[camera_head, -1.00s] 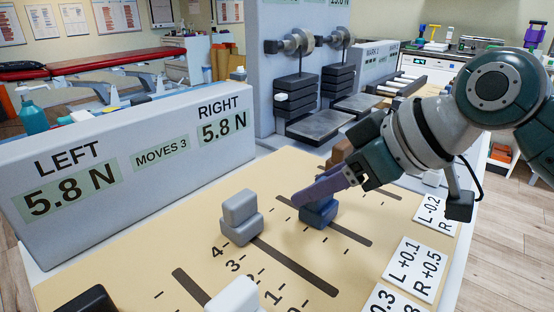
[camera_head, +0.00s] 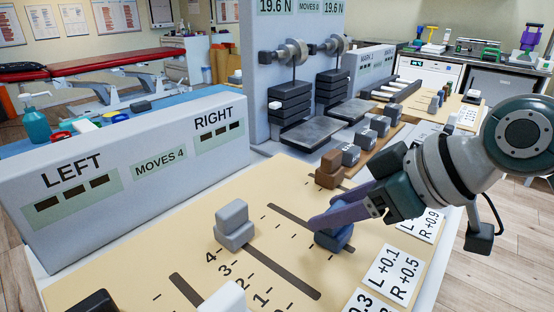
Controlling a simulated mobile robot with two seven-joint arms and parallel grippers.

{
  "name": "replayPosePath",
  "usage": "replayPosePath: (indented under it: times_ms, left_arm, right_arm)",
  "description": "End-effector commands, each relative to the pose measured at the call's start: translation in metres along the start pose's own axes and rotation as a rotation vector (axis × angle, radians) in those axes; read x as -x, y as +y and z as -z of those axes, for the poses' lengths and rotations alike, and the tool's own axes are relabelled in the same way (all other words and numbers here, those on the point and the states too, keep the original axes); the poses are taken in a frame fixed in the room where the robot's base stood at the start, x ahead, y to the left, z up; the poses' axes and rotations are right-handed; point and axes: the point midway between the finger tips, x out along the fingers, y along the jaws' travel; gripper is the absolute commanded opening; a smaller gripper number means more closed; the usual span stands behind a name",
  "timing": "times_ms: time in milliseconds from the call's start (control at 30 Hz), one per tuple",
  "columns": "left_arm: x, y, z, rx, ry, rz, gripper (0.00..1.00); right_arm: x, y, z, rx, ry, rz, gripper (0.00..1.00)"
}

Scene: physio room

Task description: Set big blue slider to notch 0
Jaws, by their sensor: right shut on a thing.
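The blue slider (camera_head: 334,238) sits on a dark slot (camera_head: 290,213) in the tan board, near the slot's lower-right end. My right gripper (camera_head: 325,220) reaches in from the right, its purple fingers shut on the blue slider; the fingers partly hide it. Tick marks line the slot, but no notch number for the blue slider is readable. My left gripper does not show.
A grey slider (camera_head: 234,222) stands by the 4 of the neighbouring slot. A white slider (camera_head: 225,299) and a black one (camera_head: 96,303) are at the bottom edge. A display panel (camera_head: 120,185) reads MOVES 4.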

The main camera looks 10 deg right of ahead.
Motion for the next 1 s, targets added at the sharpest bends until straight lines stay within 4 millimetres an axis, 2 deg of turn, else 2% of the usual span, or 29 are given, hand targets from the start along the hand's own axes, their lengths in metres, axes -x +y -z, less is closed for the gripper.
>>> replayPosePath:
  times_ms: [33,100,433,467,733,1000]
  left_arm:
    - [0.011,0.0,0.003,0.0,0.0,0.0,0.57]
    - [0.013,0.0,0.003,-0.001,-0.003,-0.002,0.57]
    - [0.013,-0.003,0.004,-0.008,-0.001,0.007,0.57]
    - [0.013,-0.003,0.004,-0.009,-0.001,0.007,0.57]
    - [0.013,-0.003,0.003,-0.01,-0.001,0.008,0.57]
    - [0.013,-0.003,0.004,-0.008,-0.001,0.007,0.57]
  right_arm:
    - [0.01,0.001,-0.005,-0.001,-0.01,-0.002,0.0]
    - [0.014,0.001,-0.011,0.001,-0.009,-0.002,0.0]
    - [0.015,0.0,-0.014,0.001,-0.003,-0.001,0.0]
    - [0.015,0.0,-0.014,0.001,-0.003,-0.001,0.56]
    - [0.015,0.0,-0.014,0.001,-0.004,-0.001,0.85]
    - [0.017,0.001,-0.014,0.001,-0.004,-0.002,0.85]
